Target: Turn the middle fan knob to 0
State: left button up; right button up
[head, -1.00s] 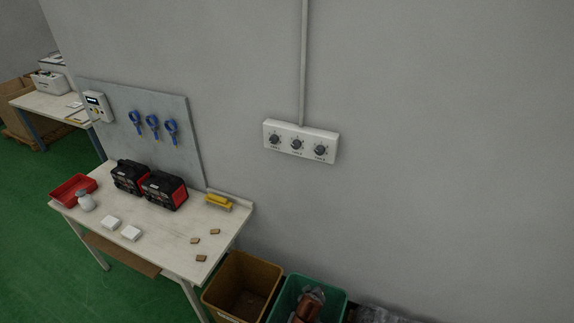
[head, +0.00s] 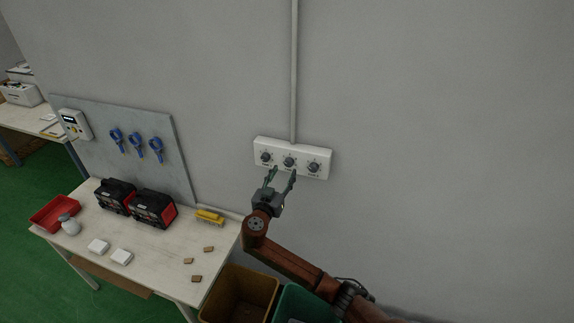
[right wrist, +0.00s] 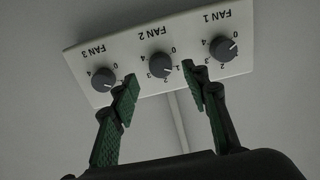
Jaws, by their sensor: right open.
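The white fan panel (head: 258,145) is on the grey wall with three dark knobs in a row. The middle knob (head: 289,161), labelled FAN 2, also shows in the right wrist view (right wrist: 159,65), where the panel appears upside down. Its exact setting is hard to read. The FAN 1 knob (right wrist: 223,48) and FAN 3 knob (right wrist: 103,80) sit on either side. My right gripper (head: 282,173) is open and empty, just below the middle knob. In the right wrist view its green-padded fingertips (right wrist: 160,78) lie to either side of the middle knob, apparently not touching it. My left gripper is out of view.
A grey conduit (head: 294,70) runs up from the panel. A workbench (head: 160,262) with black-red devices, a red tray (head: 54,213) and small parts stands at left. Brown (head: 238,292) and green (head: 300,303) bins stand below. The wall right of the panel is clear.

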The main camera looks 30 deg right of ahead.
aim_at(288, 165)
jog(key=p+x, duration=0.1)
jog(key=x, duration=0.2)
jog(key=shift+w+d, duration=0.15)
jog(key=shift+w, duration=0.1)
jog(key=shift+w+d, duration=0.2)
jog(key=shift+d, duration=0.05)
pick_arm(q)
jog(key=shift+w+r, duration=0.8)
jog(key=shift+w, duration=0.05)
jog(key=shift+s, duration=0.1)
pick_arm(e)
jog(key=shift+d, duration=0.1)
jog(key=shift+c, duration=0.3)
